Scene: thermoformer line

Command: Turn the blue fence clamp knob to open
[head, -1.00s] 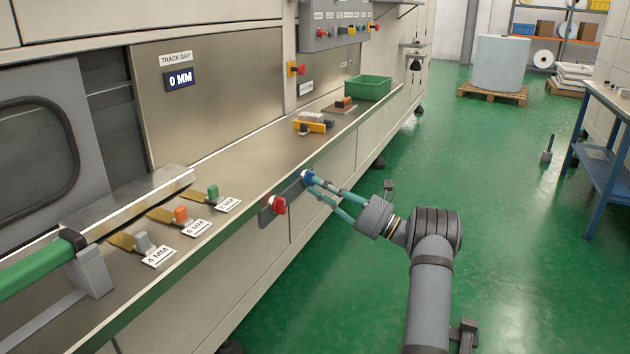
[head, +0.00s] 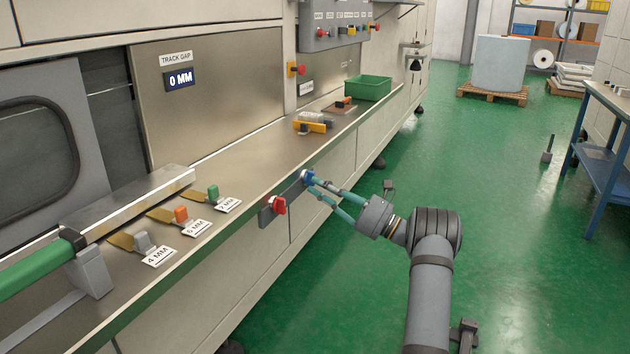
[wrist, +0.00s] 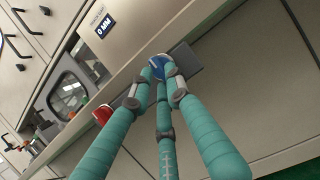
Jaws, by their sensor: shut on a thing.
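The blue knob (head: 307,177) sits on a dark plate (head: 291,193) on the machine's front, below the bench edge. My gripper (head: 312,185) reaches it from the right, its teal fingers closed around the knob. In the wrist view the blue knob (wrist: 157,66) is between the fingertips (wrist: 158,78), which partly cover it. A red knob (head: 278,205) is on the same plate, left of the blue one; it also shows in the wrist view (wrist: 102,114). The display (head: 180,79) under the track gap label reads 0 MM.
On the bench, gauge pieces with grey (head: 143,242), orange (head: 181,215) and green (head: 213,192) grips lie by labels. A green bin (head: 367,88) stands farther back. The green bar (head: 38,267) is at left. The floor on the right is mostly clear.

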